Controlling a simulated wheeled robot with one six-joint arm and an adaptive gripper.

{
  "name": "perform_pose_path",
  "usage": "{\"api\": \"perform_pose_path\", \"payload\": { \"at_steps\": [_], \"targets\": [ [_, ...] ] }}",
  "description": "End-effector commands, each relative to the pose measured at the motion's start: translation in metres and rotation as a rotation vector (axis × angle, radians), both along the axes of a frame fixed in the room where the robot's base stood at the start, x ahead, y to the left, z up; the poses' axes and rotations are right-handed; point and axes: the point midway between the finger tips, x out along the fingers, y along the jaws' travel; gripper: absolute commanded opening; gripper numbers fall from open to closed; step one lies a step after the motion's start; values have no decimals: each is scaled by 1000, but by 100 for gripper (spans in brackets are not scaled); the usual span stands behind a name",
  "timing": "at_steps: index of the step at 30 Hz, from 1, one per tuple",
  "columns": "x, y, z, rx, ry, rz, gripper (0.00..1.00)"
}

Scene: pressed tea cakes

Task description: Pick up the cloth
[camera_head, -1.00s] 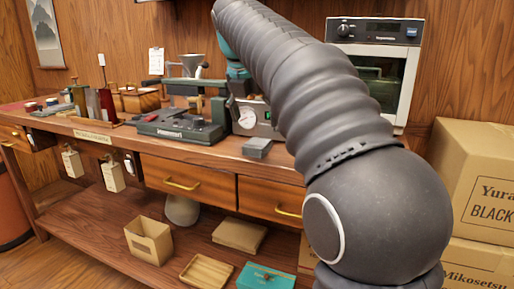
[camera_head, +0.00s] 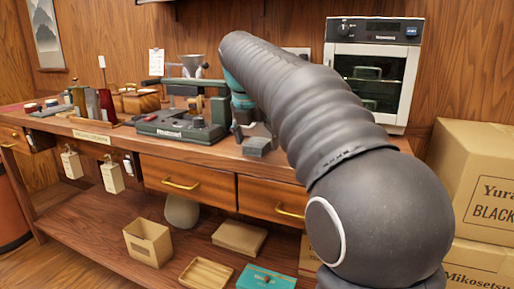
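A small grey, folded-looking piece, which appears to be the cloth (camera_head: 257,147), lies near the front edge of the wooden counter (camera_head: 205,156). My gripper (camera_head: 252,132) is low over the counter at this piece, with a dark finger showing just left of it. My arm hides much of the gripper, and I cannot tell whether the fingers touch the cloth or how far apart they are.
A green-and-grey press machine (camera_head: 180,130) stands left of the cloth. An oven (camera_head: 370,70) is at the back right. Cardboard boxes (camera_head: 475,180) are stacked at the right. A lower shelf holds an open box (camera_head: 148,242) and a teal box (camera_head: 265,279).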

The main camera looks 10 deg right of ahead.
Motion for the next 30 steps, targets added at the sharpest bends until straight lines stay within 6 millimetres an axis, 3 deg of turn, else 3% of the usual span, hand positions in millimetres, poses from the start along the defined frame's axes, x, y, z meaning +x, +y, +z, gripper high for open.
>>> {"api": "perform_pose_path", "payload": {
  "at_steps": [1, 5, 9, 20, 30],
  "targets": [
    [0, 0, 0, 0, 0, 0, 69],
    [0, 0, 0, 0, 0, 0, 36],
    [0, 0, 0, 0, 0, 0, 28],
    [0, 0, 9, 0, -1, 0, 28],
    [2, 0, 63, 0, -4, 0, 28]
  ]
}}
